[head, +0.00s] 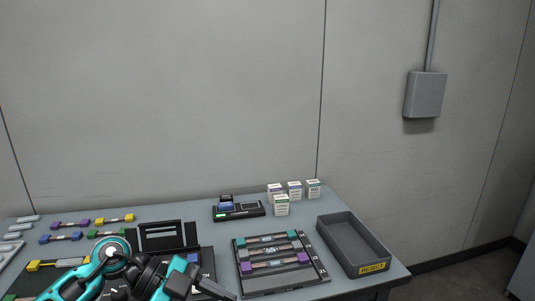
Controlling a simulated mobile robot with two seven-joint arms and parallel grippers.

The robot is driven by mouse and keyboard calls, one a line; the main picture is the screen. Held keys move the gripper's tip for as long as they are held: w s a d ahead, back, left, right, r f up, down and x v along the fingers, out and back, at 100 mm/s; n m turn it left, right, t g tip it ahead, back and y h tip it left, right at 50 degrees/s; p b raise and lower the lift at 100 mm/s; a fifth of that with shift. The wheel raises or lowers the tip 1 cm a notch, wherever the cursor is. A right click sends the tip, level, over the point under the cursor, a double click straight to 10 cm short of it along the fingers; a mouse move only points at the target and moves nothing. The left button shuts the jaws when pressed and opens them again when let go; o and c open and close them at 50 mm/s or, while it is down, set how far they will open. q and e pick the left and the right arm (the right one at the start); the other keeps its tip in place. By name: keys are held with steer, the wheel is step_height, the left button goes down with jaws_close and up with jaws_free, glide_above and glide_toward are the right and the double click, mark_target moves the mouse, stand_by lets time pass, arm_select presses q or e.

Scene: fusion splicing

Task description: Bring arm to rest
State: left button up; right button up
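One teal and black arm of mine comes in from the bottom left. It appears to be my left arm, and its gripper (222,292) points right, low over the front of the table. Its dark fingers are seen side-on, and I cannot tell whether they are apart. I see nothing clearly held in them. The arm hides part of a black device with a raised lid (161,235) on the table. My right gripper is not in view.
The grey table (300,215) holds a rack (282,290) with several coloured-end pieces, an open REJECT tray (325,232), several small white boxes (281,207) and a small black device (253,210). Several coloured-end pieces (70,224) lie at left. The air above is clear up to the wall.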

arm_select(q)
steer(key=s+d+r+n+t+h, duration=0.1)
steer(key=d+r+t+h, duration=0.2)
steer(key=d+h, duration=0.25)
steer(key=s+a+f+n+t+y+p, duration=0.1)
steer(key=s+a+f+n+t+y, duration=0.3)
steer(key=a+f+n+t+y, duration=1.2)
steer(key=s+d+f+n+g, duration=0.1)
steer(key=s+f+n+g, duration=0.2)
steer(key=s+f+g, duration=0.3)
steer(key=shift+s+d+f+g+h, duration=0.3)
steer(key=shift+s+d+g+h, duration=0.05)
steer(key=shift+s+g, duration=0.35)
steer(key=shift+w, duration=0.1)
